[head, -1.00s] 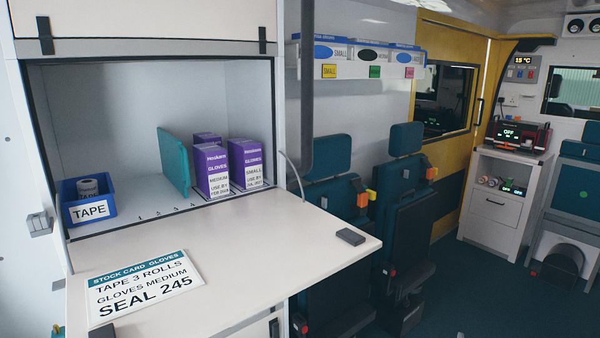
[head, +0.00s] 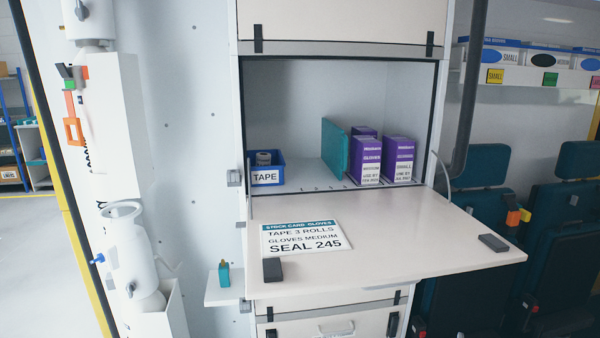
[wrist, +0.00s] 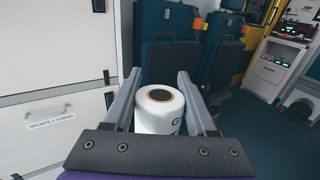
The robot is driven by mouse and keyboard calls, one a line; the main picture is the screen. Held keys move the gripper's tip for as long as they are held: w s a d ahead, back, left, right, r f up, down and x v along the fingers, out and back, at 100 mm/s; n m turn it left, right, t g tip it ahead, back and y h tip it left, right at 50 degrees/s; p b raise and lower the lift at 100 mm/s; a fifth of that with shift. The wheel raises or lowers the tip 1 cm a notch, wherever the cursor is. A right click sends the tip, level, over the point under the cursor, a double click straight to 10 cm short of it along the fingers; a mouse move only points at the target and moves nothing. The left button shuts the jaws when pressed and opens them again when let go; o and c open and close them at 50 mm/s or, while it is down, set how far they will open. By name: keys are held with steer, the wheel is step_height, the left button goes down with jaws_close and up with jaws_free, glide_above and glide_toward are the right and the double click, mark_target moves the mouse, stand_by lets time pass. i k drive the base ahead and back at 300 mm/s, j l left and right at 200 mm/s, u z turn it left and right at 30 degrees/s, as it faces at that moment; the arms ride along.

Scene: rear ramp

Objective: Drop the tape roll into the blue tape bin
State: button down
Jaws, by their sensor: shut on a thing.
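The blue tape bin (head: 266,178), labelled TAPE, sits at the left end of the open cabinet's shelf. A dark roll (head: 264,158) shows inside it. In the wrist view a white tape roll (wrist: 158,118) with a dark core is between the two fingers of my gripper (wrist: 157,95). The gripper is shut on it. Part of the roll's lower side is hidden behind the gripper's body. The head view does not show my gripper, so its distance to the bin cannot be told there.
A fold-down counter (head: 400,235) juts out below the shelf, with a stock card (head: 304,238) on it. A teal divider (head: 334,150) and purple glove boxes (head: 398,160) stand right of the bin. Folded seats (wrist: 168,70) and a drawer front (wrist: 55,115) appear in the wrist view.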

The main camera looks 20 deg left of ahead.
mark_target(265, 182)
steer(key=u, duration=1.1)
